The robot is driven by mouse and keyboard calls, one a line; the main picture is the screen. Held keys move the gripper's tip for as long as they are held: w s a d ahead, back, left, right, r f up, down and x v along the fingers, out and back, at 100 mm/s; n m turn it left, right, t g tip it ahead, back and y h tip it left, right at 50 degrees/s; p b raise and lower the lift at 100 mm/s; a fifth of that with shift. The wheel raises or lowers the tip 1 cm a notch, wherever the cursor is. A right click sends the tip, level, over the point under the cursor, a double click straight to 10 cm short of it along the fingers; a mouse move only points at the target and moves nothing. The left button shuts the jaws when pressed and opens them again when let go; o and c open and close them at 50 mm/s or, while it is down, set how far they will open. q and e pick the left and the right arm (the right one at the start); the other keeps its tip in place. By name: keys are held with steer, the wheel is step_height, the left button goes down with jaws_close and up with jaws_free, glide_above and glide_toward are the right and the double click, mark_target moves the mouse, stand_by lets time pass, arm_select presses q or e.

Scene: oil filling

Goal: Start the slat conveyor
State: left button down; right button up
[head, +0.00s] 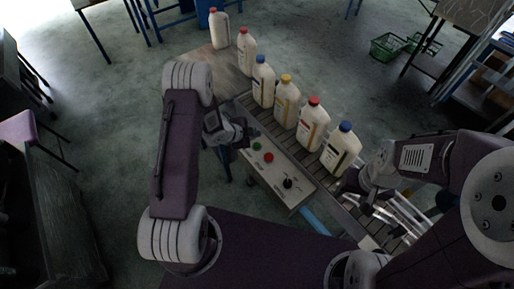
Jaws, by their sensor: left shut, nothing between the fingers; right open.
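The slat conveyor (264,114) runs diagonally from the upper left to the lower right. Its control panel (275,179) faces me, with a green button (256,146), a red button (268,157) and a black knob (287,183). My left gripper (246,141) is shut and empty, close beside the green button at the panel's left end. I cannot tell whether it touches the button. My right gripper (350,189) is open and empty over the slats at the right, below the nearest bottle (339,153).
Several white bottles with red, blue and yellow caps stand in a row along the conveyor; one (220,31) stands at its far end. Green baskets (387,46) lie on the floor at the upper right. A purple stool (22,128) stands at the left.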

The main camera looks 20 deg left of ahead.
mark_target(255, 146)
arm_select(q)
steer(key=f+b, duration=0.1)
steer(key=f, duration=0.1)
steer(key=f+b, duration=0.1)
steer(key=f, duration=0.1)
steer(key=shift+w+a+f+b, duration=0.1)
steer(key=shift+w+f+b, duration=0.1)
steer(key=shift+f+b, duration=0.15)
steer(key=shift+f, duration=0.1)
steer(key=shift+s, duration=0.1)
stand_by(1.4)
steer(key=shift+f+b, duration=0.3)
steer(key=shift+b, duration=0.25)
